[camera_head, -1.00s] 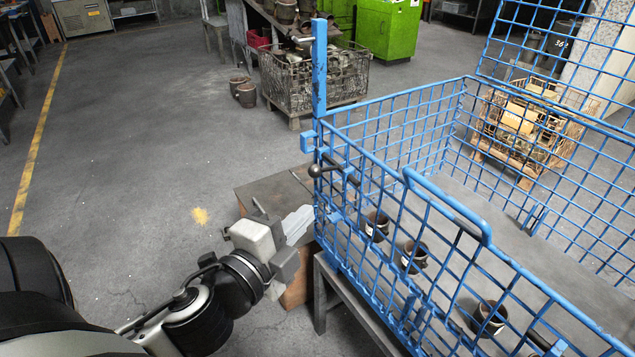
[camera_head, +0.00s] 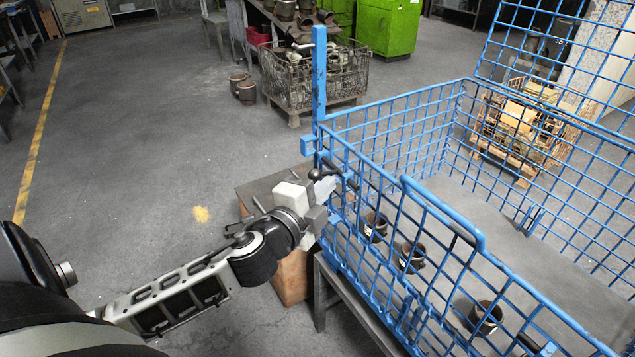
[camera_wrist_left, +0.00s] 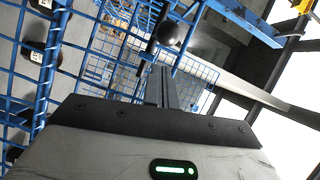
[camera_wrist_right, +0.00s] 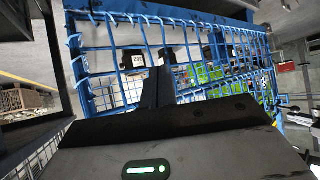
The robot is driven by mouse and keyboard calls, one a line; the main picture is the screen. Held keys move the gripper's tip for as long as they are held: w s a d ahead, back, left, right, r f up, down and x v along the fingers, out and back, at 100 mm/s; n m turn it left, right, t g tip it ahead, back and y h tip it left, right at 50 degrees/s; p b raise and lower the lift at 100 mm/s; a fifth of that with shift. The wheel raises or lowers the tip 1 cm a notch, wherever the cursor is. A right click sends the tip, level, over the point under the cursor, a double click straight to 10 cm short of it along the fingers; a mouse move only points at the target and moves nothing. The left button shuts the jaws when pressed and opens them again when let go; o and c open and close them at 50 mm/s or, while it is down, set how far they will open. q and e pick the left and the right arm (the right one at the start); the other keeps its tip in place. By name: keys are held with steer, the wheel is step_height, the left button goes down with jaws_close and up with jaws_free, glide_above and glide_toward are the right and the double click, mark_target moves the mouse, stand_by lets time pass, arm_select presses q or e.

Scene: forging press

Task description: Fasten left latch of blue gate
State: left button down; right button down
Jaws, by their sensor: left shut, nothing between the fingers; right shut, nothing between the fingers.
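The blue gate (camera_head: 447,208) is the front mesh panel of a blue wire cage and stands upright. Its left latch is a bar with a dark ball knob (camera_head: 314,174) by the left post; the knob shows large in the left wrist view (camera_wrist_left: 167,32). My left gripper (camera_head: 331,187) is shut and empty, with its fingers close to the knob and partly in front of the latch. I cannot tell whether they touch. My right gripper (camera_wrist_right: 158,88) is shut and empty, facing blue mesh in the right wrist view; it is not in the head view.
Several dark cups, one of them here (camera_head: 486,316), stand inside the cage behind the mesh. The tall blue post (camera_head: 319,75) rises at the cage's left corner. A box-like stand (camera_head: 270,190) is beside the cage. The floor to the left is open.

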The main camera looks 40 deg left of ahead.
arm_select(q)
steer(key=shift+w+a+f, duration=0.1)
steer(key=shift+a+f, duration=0.1)
steer(key=shift+a, duration=0.6)
steer(key=shift+w+a, duration=0.3)
steer(key=shift+a, duration=0.4)
steer(key=shift+w+a, duration=0.3)
steer(key=shift+a, duration=0.45)
steer(key=shift+w+a, duration=0.3)
steer(key=shift+a, duration=0.4)
